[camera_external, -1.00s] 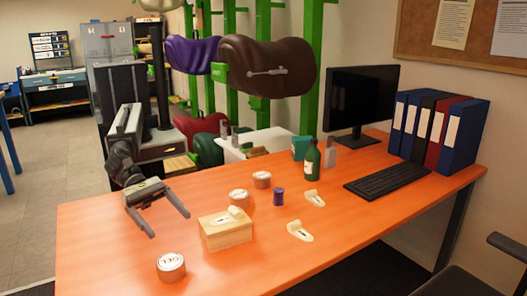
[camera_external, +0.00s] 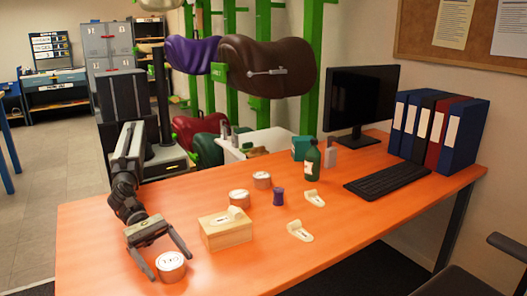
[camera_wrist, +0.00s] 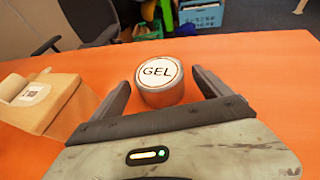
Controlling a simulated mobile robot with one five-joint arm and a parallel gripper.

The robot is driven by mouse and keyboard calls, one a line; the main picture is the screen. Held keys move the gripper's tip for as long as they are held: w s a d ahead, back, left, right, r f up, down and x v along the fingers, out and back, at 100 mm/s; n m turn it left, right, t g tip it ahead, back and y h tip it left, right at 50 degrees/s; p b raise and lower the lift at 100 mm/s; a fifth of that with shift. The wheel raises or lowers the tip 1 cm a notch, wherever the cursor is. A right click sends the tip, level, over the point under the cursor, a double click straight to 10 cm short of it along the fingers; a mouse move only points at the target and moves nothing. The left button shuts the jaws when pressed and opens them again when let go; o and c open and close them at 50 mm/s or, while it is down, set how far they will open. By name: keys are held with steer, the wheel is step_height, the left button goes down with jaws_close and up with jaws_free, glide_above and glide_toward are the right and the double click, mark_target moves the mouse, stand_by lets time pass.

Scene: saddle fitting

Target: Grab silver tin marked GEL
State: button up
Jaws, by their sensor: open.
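The silver tin marked GEL (camera_wrist: 160,74) has a round white lid and stands upright on the orange desk. In the external view the same tin (camera_external: 171,266) is near the desk's front edge, lower left. My gripper (camera_external: 170,268) is open and low over the desk, its two fingers pointing toward the tin. In the wrist view my gripper (camera_wrist: 160,80) has one finger on each side of the tin, with gaps visible. I cannot tell how far down the fingers reach beside it.
A wooden box (camera_external: 227,233) stands right of the gripper; in the wrist view it is at left. Two more tins (camera_external: 239,198) (camera_external: 262,180), a purple spool (camera_external: 278,196), white pieces (camera_external: 300,231) and a green bottle (camera_external: 312,160) stand farther back.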

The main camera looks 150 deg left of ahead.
mark_target(170, 261)
steer(key=shift+x, duration=1.1)
steer(key=shift+s, duration=0.1)
steer(key=shift+c, duration=0.7)
steer(key=c, duration=1.5)
steer(key=shift+r, duration=0.1)
step_height(170, 261, up, 10)
steer(key=p, duration=1)
